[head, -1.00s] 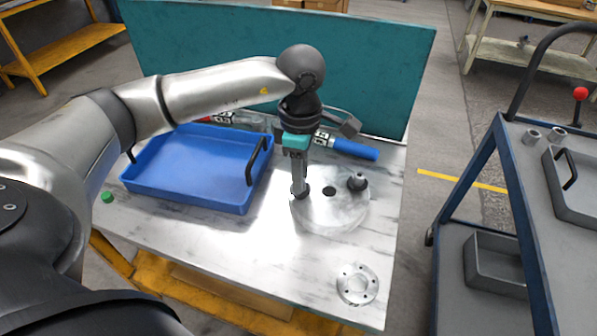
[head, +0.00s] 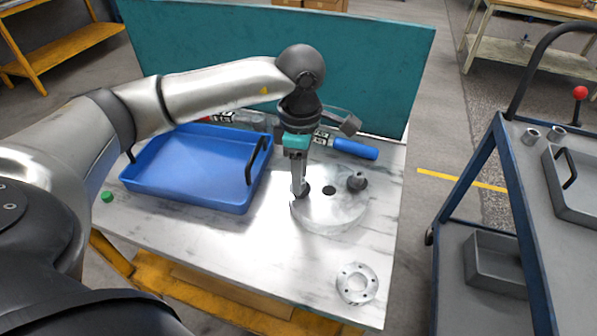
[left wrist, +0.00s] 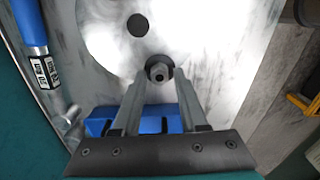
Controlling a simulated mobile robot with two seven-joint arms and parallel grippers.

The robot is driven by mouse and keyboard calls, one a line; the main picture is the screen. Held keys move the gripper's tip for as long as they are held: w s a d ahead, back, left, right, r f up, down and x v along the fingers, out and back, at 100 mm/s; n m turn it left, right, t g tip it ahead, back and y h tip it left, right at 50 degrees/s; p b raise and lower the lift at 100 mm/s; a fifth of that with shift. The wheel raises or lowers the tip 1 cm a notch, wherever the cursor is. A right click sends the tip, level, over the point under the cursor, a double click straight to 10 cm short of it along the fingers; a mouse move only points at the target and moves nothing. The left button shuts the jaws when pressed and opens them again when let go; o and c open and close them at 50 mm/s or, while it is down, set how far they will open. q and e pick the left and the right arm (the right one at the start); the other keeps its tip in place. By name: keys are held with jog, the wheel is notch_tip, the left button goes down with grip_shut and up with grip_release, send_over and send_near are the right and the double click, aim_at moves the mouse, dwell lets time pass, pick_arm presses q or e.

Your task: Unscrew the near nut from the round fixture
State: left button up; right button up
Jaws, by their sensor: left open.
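The round fixture (head: 335,212) is a pale metal disc lying on the table with a dark hole in its middle; it also shows in the left wrist view (left wrist: 205,40). A dark nut (left wrist: 158,70) sits on it near the rim, partly hidden by my fingers in the head view. My left gripper (head: 301,189) points down over this nut. In the left wrist view its two open fingers (left wrist: 160,80) stand on either side of the nut, with gaps visible. A second dark nut or post (head: 357,182) stands on the disc's far right side. My right gripper is not in view.
A blue tray (head: 190,196) with black handles lies left of the fixture. A blue-handled tool (head: 355,148) lies behind it. A metal flange (head: 357,284) lies at the table's front right, a green cap (head: 107,197) at the left. A teal panel (head: 200,60) closes off the back.

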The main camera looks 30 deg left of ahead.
pick_arm(q)
jog(key=shift+m, duration=0.3)
jog(key=shift+f+b, duration=0.2)
jog(key=shift+b, duration=0.1)
jog(key=shift+c, duration=0.2)
grip_shut()
jog(key=shift+n, duration=1)
jog(key=shift+o, duration=0.2)
grip_release()
